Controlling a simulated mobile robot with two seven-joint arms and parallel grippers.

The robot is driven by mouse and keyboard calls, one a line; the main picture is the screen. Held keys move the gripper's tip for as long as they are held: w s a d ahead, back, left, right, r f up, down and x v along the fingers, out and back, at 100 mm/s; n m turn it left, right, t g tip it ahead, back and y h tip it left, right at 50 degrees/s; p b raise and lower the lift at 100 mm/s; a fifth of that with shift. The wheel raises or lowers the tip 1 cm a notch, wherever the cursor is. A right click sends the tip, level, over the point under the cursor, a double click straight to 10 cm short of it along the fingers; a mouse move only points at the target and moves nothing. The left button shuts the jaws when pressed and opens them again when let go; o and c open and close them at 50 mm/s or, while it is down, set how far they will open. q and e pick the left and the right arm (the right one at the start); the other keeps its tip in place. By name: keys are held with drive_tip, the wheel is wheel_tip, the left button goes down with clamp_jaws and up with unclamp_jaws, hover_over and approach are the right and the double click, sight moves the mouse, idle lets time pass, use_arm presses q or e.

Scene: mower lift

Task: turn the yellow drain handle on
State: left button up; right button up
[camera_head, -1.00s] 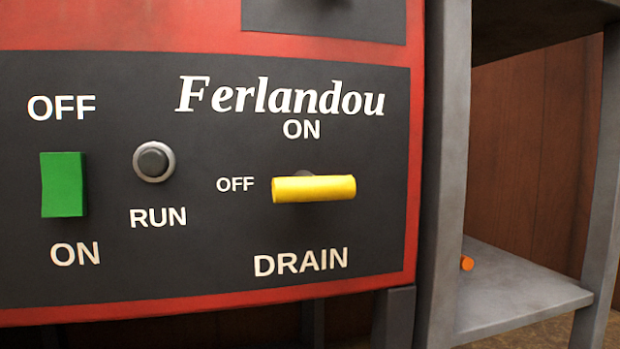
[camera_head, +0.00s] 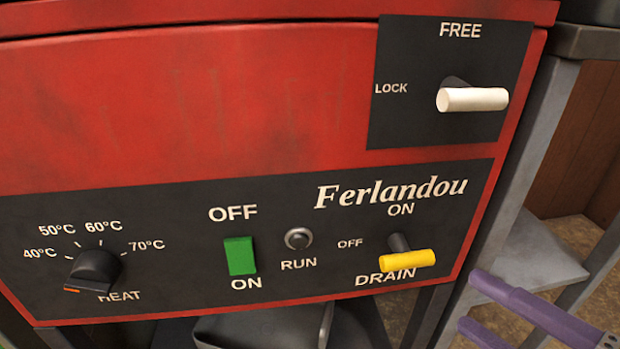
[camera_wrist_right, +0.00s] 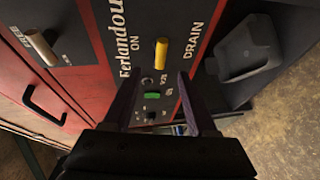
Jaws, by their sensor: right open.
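The yellow drain handle (camera_head: 407,260) is on the black panel at the lower right of the red machine. Its bar lies level, pointing toward the OFF mark, with the ON mark above it. My right gripper (camera_head: 470,302) is open and empty, its purple fingers to the right of the handle and apart from it. In the right wrist view the yellow handle (camera_wrist_right: 161,53) shows ahead, beyond the gap between the open fingers (camera_wrist_right: 159,77). My left gripper is not in view.
The same panel has a green switch (camera_head: 240,256), a round RUN button (camera_head: 298,238) and a HEAT knob (camera_head: 94,270). A white lock handle (camera_head: 472,99) is above. A grey metal frame (camera_head: 505,190) stands right of the machine. The space before the panel looks clear.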

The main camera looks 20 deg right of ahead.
sight(413, 264)
drive_tip(key=b+x, duration=0.2)
drive_tip(key=x, duration=0.7)
drive_tip(key=shift+w+b, duration=0.1)
drive_tip(key=shift+b, duration=0.25)
clamp_jaws()
